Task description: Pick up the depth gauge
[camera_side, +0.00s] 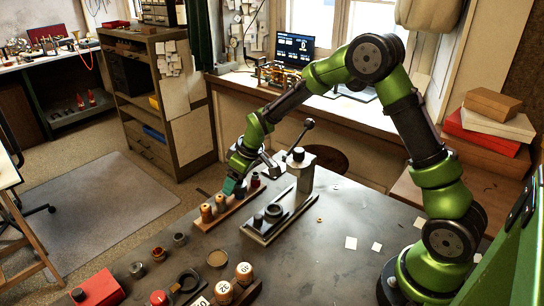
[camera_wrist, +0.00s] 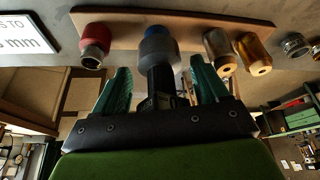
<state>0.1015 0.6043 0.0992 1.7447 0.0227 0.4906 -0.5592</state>
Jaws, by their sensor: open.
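I cannot tell for sure which piece is the depth gauge. In the wrist view a grey cylinder with a blue end (camera_wrist: 158,45) stands on a wooden strip (camera_wrist: 120,22), between the fingers of my gripper (camera_wrist: 162,78). The green fingers are apart, one to each side of it, and I see no clear contact.
A metal lever press (camera_side: 278,212) stands close to the right of the strip. Small cups (camera_side: 180,239), a shallow round dish (camera_side: 217,258), a red box (camera_side: 97,290) and labelled cylinders (camera_side: 244,272) are near the front. The bench right of the press is mostly clear, with paper slips (camera_side: 351,243).

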